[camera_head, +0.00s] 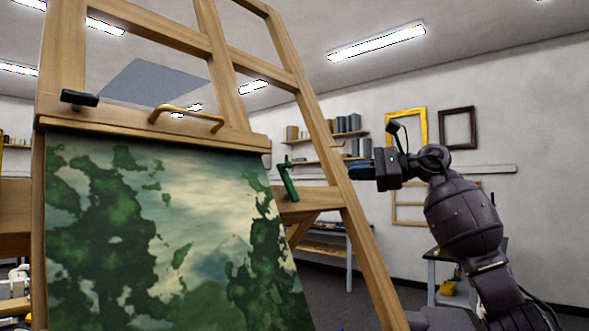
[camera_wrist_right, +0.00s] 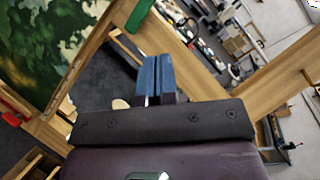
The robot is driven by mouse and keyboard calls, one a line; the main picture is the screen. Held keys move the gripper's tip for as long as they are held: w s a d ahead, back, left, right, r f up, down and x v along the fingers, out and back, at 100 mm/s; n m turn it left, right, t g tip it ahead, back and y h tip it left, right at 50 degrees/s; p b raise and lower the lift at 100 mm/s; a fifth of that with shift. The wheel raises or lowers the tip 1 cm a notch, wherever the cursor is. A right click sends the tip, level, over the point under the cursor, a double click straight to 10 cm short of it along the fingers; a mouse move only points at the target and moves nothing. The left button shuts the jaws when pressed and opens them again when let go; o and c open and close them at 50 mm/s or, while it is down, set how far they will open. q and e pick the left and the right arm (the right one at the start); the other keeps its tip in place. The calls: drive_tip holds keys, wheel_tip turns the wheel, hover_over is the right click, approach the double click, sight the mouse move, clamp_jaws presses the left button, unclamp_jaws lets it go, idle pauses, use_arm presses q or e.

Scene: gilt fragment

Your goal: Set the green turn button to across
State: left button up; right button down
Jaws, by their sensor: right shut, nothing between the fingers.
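The green turn button (camera_head: 288,180) is at the right edge of the painted canvas (camera_head: 170,235) on the wooden easel. Its long bar stands nearly upright, with a slight tilt, and a short peg shows near its upper end. Part of a green bar, which looks like the button, shows at the top of the right wrist view (camera_wrist_right: 138,15). My right gripper (camera_head: 356,173) is to the right of the button, apart from it, with its blue fingers pointing left. The fingers (camera_wrist_right: 155,75) are together and empty in the wrist view. My left gripper is not in view.
A yellow handle (camera_head: 188,114) and a black knob (camera_head: 79,98) sit on the easel's upper crossbar. The easel's right leg (camera_head: 345,195) slants down between the button and my right gripper in the head view. A red piece (camera_wrist_right: 12,118) shows in the wrist view.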

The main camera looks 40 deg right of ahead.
approach(285, 169)
drive_tip(key=w+d+f, duration=0.1)
drive_tip(key=w+f, duration=0.1)
drive_tip(key=w, duration=0.1)
drive_tip(key=a, duration=0.1)
drive_tip(key=w+a+r, duration=0.1)
drive_tip(key=w+a+p, duration=0.1)
drive_tip(key=shift+a+r, duration=0.1)
drive_tip(key=shift+r, duration=0.2)
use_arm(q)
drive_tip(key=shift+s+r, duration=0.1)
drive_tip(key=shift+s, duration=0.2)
use_arm(e)
drive_tip(key=shift+w, duration=0.1)
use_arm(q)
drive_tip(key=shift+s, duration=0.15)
